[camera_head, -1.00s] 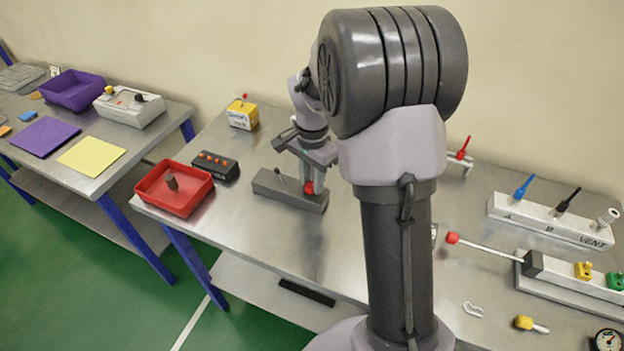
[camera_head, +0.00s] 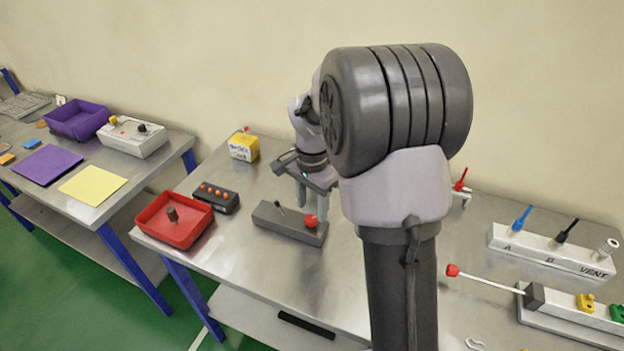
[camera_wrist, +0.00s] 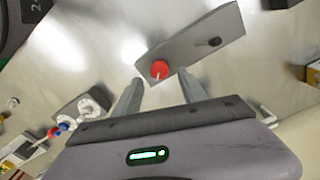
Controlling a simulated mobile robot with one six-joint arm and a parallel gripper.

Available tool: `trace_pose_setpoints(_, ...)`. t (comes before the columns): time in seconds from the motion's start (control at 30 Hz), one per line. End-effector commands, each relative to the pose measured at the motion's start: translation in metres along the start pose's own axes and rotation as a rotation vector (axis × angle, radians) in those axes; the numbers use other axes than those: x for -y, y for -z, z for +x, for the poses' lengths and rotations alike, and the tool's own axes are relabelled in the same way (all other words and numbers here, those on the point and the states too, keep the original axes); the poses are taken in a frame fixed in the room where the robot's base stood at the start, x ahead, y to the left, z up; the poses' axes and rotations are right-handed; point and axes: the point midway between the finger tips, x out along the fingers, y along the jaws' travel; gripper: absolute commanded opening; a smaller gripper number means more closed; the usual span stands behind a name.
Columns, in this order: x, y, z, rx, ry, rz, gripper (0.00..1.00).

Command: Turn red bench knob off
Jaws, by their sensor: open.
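The red knob (camera_head: 310,221) sits at the right end of a dark grey block (camera_head: 272,216) on the metal bench. A small dark lever stands toward the block's other end. My gripper (camera_head: 305,203) is open and empty just behind and above the knob. In the wrist view the red knob (camera_wrist: 160,69) shows just beyond the gap between my open fingertips (camera_wrist: 162,82), apart from both fingers. A pale mark shows on the knob, but its exact setting is too small to tell.
A red tray (camera_head: 150,229) and a black box with orange buttons (camera_head: 216,198) stand left of the block. A yellow box (camera_head: 244,148) is behind. A red-tipped rod (camera_head: 490,279) and white lever panel (camera_head: 550,256) lie right.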

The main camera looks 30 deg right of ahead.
Motion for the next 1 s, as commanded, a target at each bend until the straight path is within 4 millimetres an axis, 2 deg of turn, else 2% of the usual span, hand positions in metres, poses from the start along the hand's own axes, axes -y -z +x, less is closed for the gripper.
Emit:
trace_pose_setpoints(0.03, 0.001, 0.001, -0.023, -0.002, 0.004, 0.000, 0.49)
trace_pose_setpoints(0.2, 0.001, 0.001, -0.083, -0.003, 0.004, 0.000, 0.49)
trace_pose_setpoints(0.4, 0.000, 0.000, -0.131, -0.002, 0.002, 0.000, 0.49)
trace_pose_setpoints(0.57, 0.000, 0.000, -0.144, -0.001, 0.001, -0.001, 0.49)
trace_pose_setpoints(1.0, 0.000, -0.001, -0.144, -0.001, 0.002, -0.002, 0.49)
